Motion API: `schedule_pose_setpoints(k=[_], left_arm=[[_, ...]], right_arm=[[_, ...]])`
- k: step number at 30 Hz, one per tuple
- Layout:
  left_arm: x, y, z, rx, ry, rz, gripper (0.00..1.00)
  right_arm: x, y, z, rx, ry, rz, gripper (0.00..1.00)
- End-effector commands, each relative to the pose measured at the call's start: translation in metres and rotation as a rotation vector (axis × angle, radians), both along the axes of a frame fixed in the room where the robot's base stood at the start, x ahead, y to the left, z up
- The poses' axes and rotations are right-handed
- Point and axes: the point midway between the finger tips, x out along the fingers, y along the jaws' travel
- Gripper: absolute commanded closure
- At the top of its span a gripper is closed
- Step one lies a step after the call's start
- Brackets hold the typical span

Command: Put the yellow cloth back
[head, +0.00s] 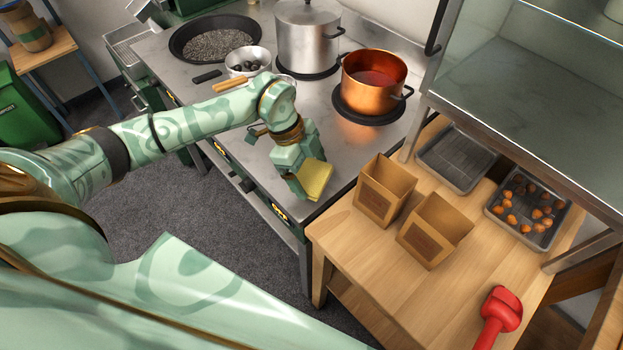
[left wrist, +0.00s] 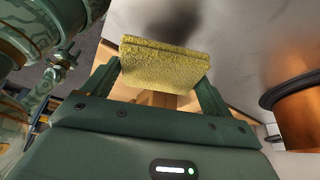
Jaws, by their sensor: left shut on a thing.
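The yellow cloth (head: 315,179) is a folded pad at the front right part of the stove's steel top. My left gripper (head: 302,182) is shut on it. In the left wrist view the cloth (left wrist: 163,65) sits between the two fingers of my left gripper (left wrist: 160,82). Whether the cloth touches the steel surface is not clear. My right gripper is not in view.
A copper pot (head: 372,82) and a steel pot (head: 306,40) stand behind on the stove. Two open cardboard boxes (head: 383,192) (head: 433,232), trays (head: 457,160) (head: 527,212) and a red-handled tool (head: 500,312) are on the wooden table (head: 400,285).

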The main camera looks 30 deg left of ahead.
Motion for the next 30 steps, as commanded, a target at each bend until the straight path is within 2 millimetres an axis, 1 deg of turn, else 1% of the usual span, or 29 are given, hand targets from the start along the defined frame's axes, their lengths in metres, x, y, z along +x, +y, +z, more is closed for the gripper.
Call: schedule_pose_setpoints(k=[3,7,9,16,20,21,22,28,30], left_arm=[[0.006,-0.002,-0.009,-0.001,0.001,0.0,0.36],[0.005,-0.001,-0.031,0.001,0.005,0.0,0.36],[0.006,-0.001,-0.038,0.0,0.002,0.0,0.36],[0.006,-0.001,-0.037,0.0,0.0,0.0,0.36],[0.006,-0.001,-0.04,0.0,0.001,0.0,0.36],[0.006,-0.001,-0.04,0.0,0.0,0.0,0.03],[0.006,-0.001,-0.04,0.0,0.0,0.0,0.0],[0.006,-0.001,-0.039,0.0,0.0,0.0,0.0],[0.006,-0.001,-0.036,0.0,-0.001,0.0,0.0]], right_arm=[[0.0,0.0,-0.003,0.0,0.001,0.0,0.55],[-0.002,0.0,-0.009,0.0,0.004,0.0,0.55],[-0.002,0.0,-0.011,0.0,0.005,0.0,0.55],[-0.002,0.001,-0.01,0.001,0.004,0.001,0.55],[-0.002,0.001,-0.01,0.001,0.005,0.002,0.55],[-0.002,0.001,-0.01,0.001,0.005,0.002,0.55],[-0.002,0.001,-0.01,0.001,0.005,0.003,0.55],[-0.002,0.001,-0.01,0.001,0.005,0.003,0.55],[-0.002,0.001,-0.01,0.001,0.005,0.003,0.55]])
